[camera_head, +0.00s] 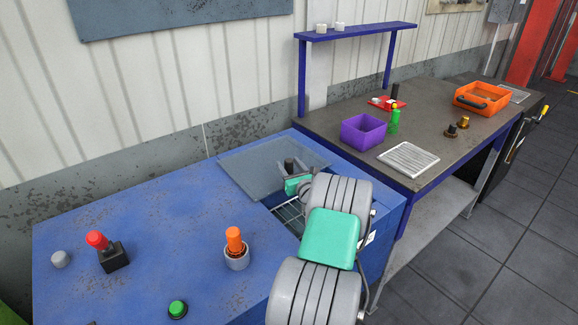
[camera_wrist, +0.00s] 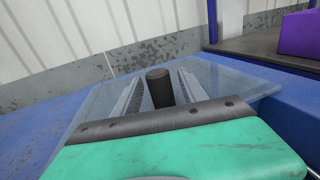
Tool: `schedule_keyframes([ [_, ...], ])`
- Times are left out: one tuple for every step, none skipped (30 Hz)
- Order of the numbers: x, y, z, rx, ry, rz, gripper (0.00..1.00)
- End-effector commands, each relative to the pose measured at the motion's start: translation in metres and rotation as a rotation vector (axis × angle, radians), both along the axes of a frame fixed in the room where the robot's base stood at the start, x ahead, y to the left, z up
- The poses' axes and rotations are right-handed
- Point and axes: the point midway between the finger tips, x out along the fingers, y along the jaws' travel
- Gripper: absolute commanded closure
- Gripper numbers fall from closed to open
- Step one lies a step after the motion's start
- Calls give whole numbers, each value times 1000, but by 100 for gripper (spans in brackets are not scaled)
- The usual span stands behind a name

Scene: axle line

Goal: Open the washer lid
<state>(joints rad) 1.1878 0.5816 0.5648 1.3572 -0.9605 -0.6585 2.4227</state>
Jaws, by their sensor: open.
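The washer lid (camera_head: 244,177) is a grey see-through panel on the blue washer (camera_head: 150,215). In the wrist view, the lid (camera_wrist: 235,82) lies beyond my gripper. Its black upright knob (camera_head: 289,164) shows between my fingers, and the wrist view shows the knob (camera_wrist: 159,90) there too. My gripper (camera_head: 291,172) is open, with one finger on each side of the knob; I cannot tell whether either touches it. In front of the lid, an opening with a wire rack (camera_head: 289,212) shows, partly hidden by my arm.
On the washer top stand a red-topped lever (camera_head: 97,240), an orange-topped piece in a grey cup (camera_head: 235,247), a green button (camera_head: 177,308) and a grey knob (camera_head: 60,259). A bench to the right holds a purple bin (camera_head: 363,131) and an orange crate (camera_head: 482,99). A wall stands behind.

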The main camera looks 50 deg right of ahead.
Motion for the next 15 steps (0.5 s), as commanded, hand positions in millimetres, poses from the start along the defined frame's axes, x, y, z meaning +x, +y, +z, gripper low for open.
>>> schedule_keyframes([
  [-5,1,-1,1,0,-2,50],
  [-9,3,-2,1,0,-2,50],
  [-15,6,-2,1,0,-3,50],
  [-21,9,-2,2,0,-3,50],
  [-27,12,-2,2,0,-4,50],
  [-35,16,-2,2,0,-4,50],
  [-41,19,-2,2,0,-4,50],
  [-46,22,-2,2,0,-4,50],
  [-52,26,-2,1,0,-4,50],
  [-57,27,-2,1,0,-4,50],
  [-60,30,-2,1,0,-4,50],
  [-63,32,-1,1,0,-2,50],
  [-65,33,-1,1,0,-2,50],
  [-67,34,-1,1,0,-2,50],
  [-68,35,-1,1,0,-1,50],
])
